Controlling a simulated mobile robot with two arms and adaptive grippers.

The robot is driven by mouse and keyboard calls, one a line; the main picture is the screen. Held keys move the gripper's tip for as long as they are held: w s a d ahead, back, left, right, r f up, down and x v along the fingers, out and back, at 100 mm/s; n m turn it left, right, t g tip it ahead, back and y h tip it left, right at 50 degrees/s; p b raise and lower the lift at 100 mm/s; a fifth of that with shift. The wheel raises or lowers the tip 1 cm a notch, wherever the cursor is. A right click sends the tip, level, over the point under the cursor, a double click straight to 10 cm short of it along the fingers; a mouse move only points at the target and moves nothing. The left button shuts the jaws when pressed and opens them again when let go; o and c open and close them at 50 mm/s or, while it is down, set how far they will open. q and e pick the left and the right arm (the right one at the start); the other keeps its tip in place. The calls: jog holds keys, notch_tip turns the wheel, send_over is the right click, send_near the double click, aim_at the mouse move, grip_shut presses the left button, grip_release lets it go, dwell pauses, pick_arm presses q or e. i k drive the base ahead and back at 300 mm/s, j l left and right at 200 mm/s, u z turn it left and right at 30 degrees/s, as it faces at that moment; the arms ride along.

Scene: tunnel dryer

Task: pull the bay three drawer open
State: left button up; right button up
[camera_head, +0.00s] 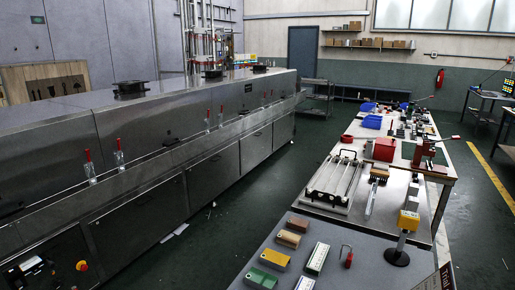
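The long steel tunnel dryer (170,125) runs along the left side, from the near left corner toward the back. Its lower front has a row of dark panels: a near one (140,222), a middle one (213,182) and a farther one (256,150). All look flush and closed. I cannot read any bay label, so I cannot tell which is the bay three drawer. Red-handled clamps (119,156) stand in pairs along the ledge above the panels. Neither of my grippers is in view.
A dark control panel with a yellow-ringed red button (82,266) is at the near left. A green-floored aisle (225,215) is mostly clear, with white scraps by the dryer. Workbenches (385,225) with tools and boxes line the right. A cart (317,95) stands at the back.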

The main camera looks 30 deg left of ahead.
aim_at(255, 147)
jog(key=u, duration=0.95)
